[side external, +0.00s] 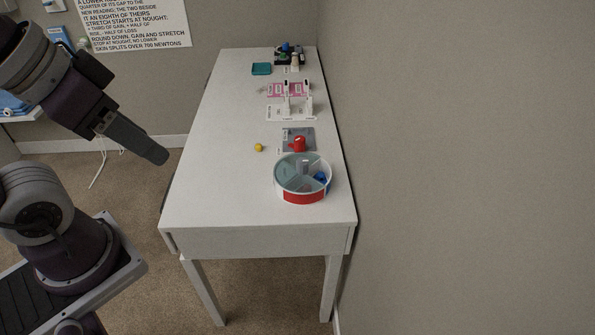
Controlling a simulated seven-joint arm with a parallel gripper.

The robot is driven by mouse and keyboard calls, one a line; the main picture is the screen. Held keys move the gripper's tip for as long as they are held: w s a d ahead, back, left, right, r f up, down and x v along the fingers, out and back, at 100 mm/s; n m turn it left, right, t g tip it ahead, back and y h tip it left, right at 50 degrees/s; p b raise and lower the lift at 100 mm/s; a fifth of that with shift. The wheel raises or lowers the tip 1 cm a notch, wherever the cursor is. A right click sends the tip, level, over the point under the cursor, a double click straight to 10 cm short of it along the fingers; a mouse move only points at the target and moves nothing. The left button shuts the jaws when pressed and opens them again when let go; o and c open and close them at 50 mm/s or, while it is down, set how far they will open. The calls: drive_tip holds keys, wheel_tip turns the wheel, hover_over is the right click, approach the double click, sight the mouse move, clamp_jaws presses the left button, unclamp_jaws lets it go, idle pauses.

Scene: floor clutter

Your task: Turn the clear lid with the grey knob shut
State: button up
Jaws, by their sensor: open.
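A round divided container (303,197) with a red band on its front stands on the near right of the white table. A clear lid (290,168) lies over its top, and a small grey knob (304,166) shows near the middle. Dividers show through the top, and a blue item (320,177) lies in the right part. I cannot tell how the lid is turned. My gripper (158,156) is at the left, beyond the table's left edge, well away from the container. It is open and seen edge-on, with nothing visible in it.
A red object (298,143) on a grey mat (306,132) stands close behind the container. A yellow ball (258,147) lies to its left. A wall runs along the right; the table's left half is clear.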

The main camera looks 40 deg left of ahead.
drive_tip(key=shift+o, duration=0.6)
drive_tip(key=shift+w, duration=0.15)
drive_tip(key=g, duration=0.5)
hover_over(302, 161)
drive_tip(key=s, duration=0.2)
wheel_tip(302, 161, down, 18)
drive_tip(key=shift+g, duration=0.3)
drive_tip(key=f, duration=0.4)
drive_tip(key=w+f, duration=0.1)
drive_tip(key=f, duration=0.4)
drive_tip(key=w+f, duration=0.1)
drive_tip(key=f, duration=0.4)
clamp_jaws()
drive_tip(key=shift+r, duration=0.1)
